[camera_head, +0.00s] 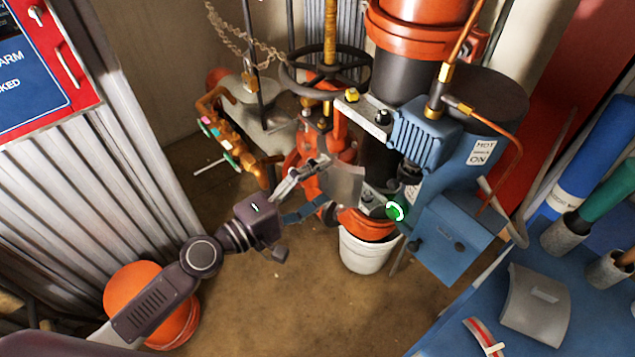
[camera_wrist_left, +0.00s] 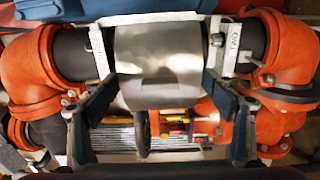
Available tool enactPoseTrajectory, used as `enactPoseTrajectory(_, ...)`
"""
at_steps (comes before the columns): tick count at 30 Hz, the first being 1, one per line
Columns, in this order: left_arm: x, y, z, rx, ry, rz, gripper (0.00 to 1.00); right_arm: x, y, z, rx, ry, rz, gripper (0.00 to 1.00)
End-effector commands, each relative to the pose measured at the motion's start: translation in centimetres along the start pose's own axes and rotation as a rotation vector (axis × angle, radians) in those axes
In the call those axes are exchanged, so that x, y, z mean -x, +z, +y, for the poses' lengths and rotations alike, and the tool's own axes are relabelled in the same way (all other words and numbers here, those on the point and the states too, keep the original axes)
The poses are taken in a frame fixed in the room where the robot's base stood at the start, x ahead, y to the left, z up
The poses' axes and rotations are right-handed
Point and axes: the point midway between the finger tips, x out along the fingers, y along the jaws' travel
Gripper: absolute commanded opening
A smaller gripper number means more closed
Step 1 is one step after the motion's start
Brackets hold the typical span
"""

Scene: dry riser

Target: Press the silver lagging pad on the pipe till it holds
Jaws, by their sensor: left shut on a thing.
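The silver lagging pad (camera_head: 346,184) is a curved, shiny sheet. In the left wrist view the pad (camera_wrist_left: 158,62) lies across the middle of the dark pipe (camera_wrist_left: 72,52), which shows on both sides of it between orange elbows. In the head view the pad stands just left of the dark pipe (camera_head: 378,162). I cannot tell whether its back touches the pipe all along. My right gripper is not in view.
A blue pump unit (camera_head: 465,225) stands right of the pipe. A black handwheel (camera_head: 290,75) and orange valve pipework crowd the back. A white bucket (camera_head: 365,252) sits below. A blue table (camera_head: 455,335) at right holds a grey curved piece (camera_head: 535,312).

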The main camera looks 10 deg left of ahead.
Motion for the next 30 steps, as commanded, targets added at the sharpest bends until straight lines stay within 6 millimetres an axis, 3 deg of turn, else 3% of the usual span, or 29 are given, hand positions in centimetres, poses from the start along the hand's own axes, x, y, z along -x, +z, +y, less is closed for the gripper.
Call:
enactPoseTrajectory(11,-3.9,0.0,0.3,0.000,0.002,-0.001,0.56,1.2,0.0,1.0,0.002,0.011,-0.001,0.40)
enactPoseTrajectory(30,-9.7,0.1,0.2,-0.001,0.002,-0.001,0.56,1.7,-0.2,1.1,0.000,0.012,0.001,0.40)
